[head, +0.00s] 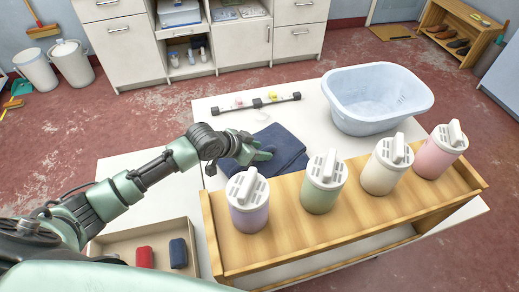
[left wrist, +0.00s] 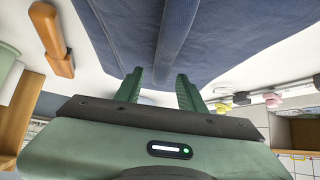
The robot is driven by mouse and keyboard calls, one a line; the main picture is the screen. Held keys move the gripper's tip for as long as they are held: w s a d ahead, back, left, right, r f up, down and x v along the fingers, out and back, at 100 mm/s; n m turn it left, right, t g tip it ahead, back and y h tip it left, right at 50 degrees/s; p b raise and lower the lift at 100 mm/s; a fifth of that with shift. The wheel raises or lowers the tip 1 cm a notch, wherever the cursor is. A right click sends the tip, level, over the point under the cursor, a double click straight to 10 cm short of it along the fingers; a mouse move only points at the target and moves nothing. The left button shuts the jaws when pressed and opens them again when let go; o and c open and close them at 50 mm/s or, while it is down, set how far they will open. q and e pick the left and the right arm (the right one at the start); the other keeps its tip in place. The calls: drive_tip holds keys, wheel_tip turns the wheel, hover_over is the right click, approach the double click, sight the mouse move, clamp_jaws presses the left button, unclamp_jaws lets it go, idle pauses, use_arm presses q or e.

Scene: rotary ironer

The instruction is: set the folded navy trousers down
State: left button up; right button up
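The folded navy trousers (head: 283,146) lie low over the white table, left of the blue basin. In the left wrist view the navy cloth (left wrist: 235,40) fills the top and narrows toward my fingers. My left gripper (head: 262,155) is at the near left part of the trousers. Its green fingers (left wrist: 160,80) stand a little apart with a thick fold of cloth between them, so it looks shut on the trousers. The underside of the cloth is hidden, so I cannot tell how fully it rests on the table. My right gripper is not in view.
A wooden shelf (head: 345,217) with several lidded jars stands close on the near side. A pale blue basin (head: 378,101) is at the right. A box (head: 125,242) with red and navy items is front left.

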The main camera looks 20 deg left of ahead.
use_arm(q)
drive_tip(key=shift+r, duration=0.1)
drive_tip(key=v, duration=1.2)
drive_tip(key=shift+r, duration=0.1)
